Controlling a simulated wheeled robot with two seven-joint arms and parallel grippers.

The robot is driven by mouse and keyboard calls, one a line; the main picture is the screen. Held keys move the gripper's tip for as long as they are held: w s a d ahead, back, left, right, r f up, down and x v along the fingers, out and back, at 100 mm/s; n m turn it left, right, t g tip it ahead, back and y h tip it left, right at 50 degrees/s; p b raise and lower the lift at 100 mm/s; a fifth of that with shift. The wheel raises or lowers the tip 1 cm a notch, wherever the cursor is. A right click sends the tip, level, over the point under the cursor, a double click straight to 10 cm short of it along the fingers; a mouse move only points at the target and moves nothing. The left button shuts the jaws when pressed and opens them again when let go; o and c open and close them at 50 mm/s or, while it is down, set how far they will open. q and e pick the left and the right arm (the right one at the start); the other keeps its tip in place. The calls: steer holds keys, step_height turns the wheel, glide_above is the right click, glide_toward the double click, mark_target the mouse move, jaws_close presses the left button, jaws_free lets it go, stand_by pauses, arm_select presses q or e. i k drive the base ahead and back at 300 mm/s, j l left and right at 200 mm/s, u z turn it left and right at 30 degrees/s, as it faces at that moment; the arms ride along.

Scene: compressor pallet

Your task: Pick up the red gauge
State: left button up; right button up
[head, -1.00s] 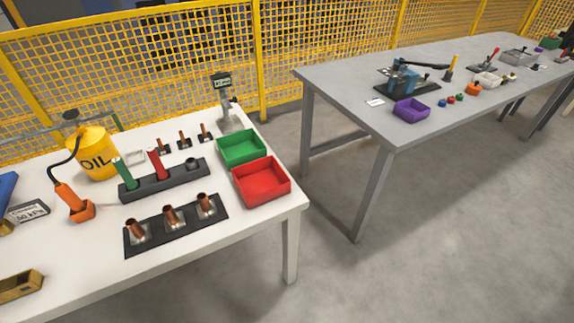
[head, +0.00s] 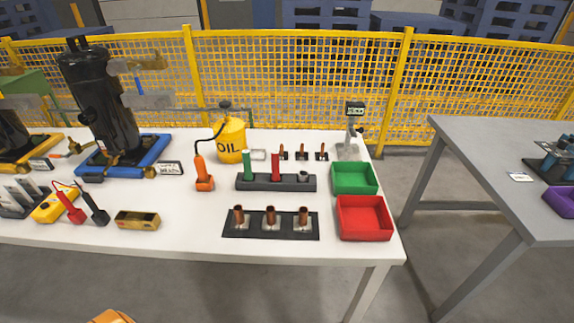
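The red gauge (head: 275,166) is an upright red cylinder in the middle of a dark rack (head: 290,185) on the white table. A green gauge (head: 246,164) stands upright at the rack's left end. A short dark ring-like piece (head: 304,176) is at its right end. The lower end of the red gauge is hidden in the rack. Neither of my grippers can be seen in the head view.
In front of the rack is a dark plate (head: 262,236) with several copper stubs. A green bin (head: 355,191) and a red bin (head: 364,233) stand right. A yellow oil can (head: 231,148) and orange-handled tool (head: 203,181) are left.

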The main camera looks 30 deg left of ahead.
mark_target(275, 178)
steer(key=u, duration=1.45)
